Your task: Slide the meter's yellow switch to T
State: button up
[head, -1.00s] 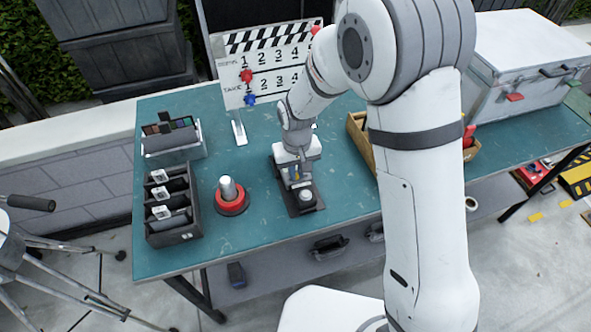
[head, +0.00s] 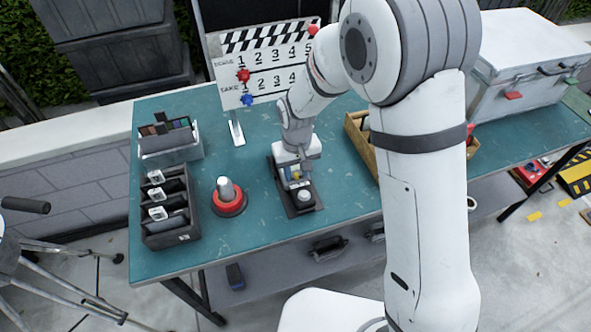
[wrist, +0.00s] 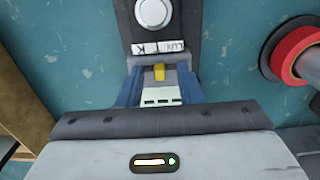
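The meter (head: 305,209) is a dark, flat device on the teal table, with a pale round dome at its near end. In the wrist view the meter (wrist: 183,42) shows two white labels, one reading LUX and one K, below the dome. Its yellow switch (wrist: 159,72) stands above a white panel with dark marks. I cannot make out a T. My gripper (wrist: 159,88) has a blue finger on each side of the switch, with a gap between them. In the head view my gripper (head: 295,174) is low over the meter. Contact with the switch cannot be told.
A black divided box (head: 172,237) and a case of colour swatches (head: 170,147) are further left. A clapperboard (head: 262,75) stands behind, and a wooden tray (head: 357,131) to the right.

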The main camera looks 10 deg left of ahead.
aim_at(297, 174)
notch_tip(297, 174, up, 8)
jog(key=shift+f+b, duration=0.25)
jog(key=shift+b, duration=0.3)
jog(key=shift+r, duration=0.15)
jog(key=shift+d+r, duration=0.1)
jog(key=s+d+r+m+t, duration=0.1)
jog(key=s+d+r, duration=0.3)
jog(key=d, duration=0.5)
jog(key=s+d+r+m+t, duration=0.1)
jog(key=s+d+r+m, duration=0.2)
jog(key=d, duration=0.6)
jog(key=s+d+r+m+t, duration=0.1)
jog(key=s+d+r+m, duration=0.1)
jog(key=s+d+r, duration=0.3)
jog(key=s+d, duration=0.2)
jog(key=d, duration=0.2)
jog(key=shift+s, duration=0.3)
